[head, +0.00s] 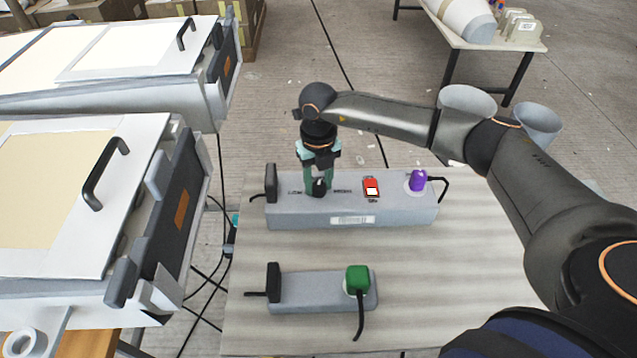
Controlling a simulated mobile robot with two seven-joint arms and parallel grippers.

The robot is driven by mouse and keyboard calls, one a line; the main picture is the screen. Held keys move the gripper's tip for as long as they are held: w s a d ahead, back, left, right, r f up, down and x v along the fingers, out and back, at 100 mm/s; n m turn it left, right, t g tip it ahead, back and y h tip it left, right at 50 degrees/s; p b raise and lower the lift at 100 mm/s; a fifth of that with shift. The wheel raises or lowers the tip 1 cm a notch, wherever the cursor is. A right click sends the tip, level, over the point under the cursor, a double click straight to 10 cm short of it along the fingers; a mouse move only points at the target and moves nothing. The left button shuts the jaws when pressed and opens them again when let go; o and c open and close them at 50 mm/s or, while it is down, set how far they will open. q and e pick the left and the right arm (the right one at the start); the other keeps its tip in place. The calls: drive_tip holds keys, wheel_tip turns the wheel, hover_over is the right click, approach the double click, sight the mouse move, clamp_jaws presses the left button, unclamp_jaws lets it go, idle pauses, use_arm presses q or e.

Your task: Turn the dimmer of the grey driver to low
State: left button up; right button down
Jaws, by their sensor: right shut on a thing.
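The grey driver (290,214) is a long box on the table, with a white label on its front face. Its dimmer (319,187) is a small black knob on the top, towards the left, with dark lettering on both sides that is too small to read surely. My right gripper (319,188) points down from above with its green fingers shut on the dimmer knob. The fingers partly hide the knob, so I cannot tell where it points. A red switch (371,187) and a purple plug (418,180) are on the driver's top, further right. My left gripper is not in view.
A smaller grey box (315,292) with a green plug (357,280) lies nearer on the table (450,290). Large moulds with black handles (105,172) stand at the left. A back table (480,42) holds a white rounded piece. The table's right part is clear.

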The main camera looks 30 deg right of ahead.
drive_tip(key=n, duration=0.2)
drive_tip(key=shift+n+b, duration=0.4)
drive_tip(key=n+b, duration=0.1)
drive_tip(key=n, duration=0.2)
drive_tip(key=shift+n, duration=0.3)
drive_tip(key=n+b, duration=0.1)
drive_tip(key=n, duration=0.4)
drive_tip(key=shift+n+b, duration=0.3)
drive_tip(key=n+b, duration=0.1)
drive_tip(key=n, duration=0.4)
drive_tip(key=shift+n+b, duration=0.35)
drive_tip(key=shift+n, duration=0.05)
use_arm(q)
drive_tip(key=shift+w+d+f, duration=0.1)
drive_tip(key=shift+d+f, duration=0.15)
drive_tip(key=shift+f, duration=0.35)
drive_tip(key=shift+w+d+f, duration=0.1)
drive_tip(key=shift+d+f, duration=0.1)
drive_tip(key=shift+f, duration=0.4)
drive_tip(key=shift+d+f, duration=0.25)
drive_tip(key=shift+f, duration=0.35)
use_arm(e)
drive_tip(key=shift+n, duration=1.2)
use_arm(q)
drive_tip(key=shift+b, duration=0.3)
use_arm(e)
drive_tip(key=shift+c, duration=2.2)
unclamp_jaws()
